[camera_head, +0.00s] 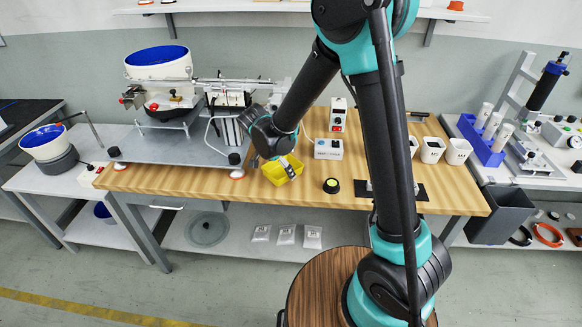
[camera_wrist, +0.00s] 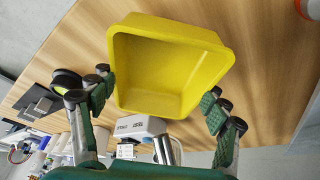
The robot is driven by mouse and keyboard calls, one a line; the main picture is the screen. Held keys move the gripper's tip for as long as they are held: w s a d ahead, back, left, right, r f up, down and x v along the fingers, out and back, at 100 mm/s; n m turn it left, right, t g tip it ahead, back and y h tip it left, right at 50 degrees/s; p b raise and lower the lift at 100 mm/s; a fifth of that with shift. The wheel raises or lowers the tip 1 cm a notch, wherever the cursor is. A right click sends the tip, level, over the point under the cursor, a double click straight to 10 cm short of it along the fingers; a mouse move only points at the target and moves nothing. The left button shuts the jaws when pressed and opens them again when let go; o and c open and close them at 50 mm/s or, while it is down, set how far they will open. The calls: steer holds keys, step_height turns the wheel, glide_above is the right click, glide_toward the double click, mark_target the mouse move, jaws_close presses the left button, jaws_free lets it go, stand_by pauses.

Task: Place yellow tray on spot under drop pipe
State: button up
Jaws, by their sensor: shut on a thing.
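The yellow tray (camera_head: 279,173) is at the front middle of the wooden bench, below the end of my arm. In the wrist view the tray (camera_wrist: 170,35) looks empty, with its open side facing the camera. My gripper (camera_wrist: 158,95) is shut on the tray, with green finger pads against its left and right walls. In the head view my gripper (camera_head: 288,166) partly covers the tray. I cannot tell whether the tray touches the bench. I cannot clearly make out the drop pipe or the spot under it.
The feeder machine (camera_head: 165,95) with a blue-lined bowl stands left on a metal plate. White cups (camera_head: 432,150) are farther right. The bench's front strip is mostly clear.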

mark_target(293, 168)
steer(key=w+d, duration=0.2)
steer(key=shift+w+d, duration=0.15)
steer(key=shift+d, duration=0.15)
steer(key=shift+x, duration=0.75)
steer(key=shift+a+f, duration=0.1)
steer(key=shift+f, duration=0.05)
steer(key=o, duration=1.2)
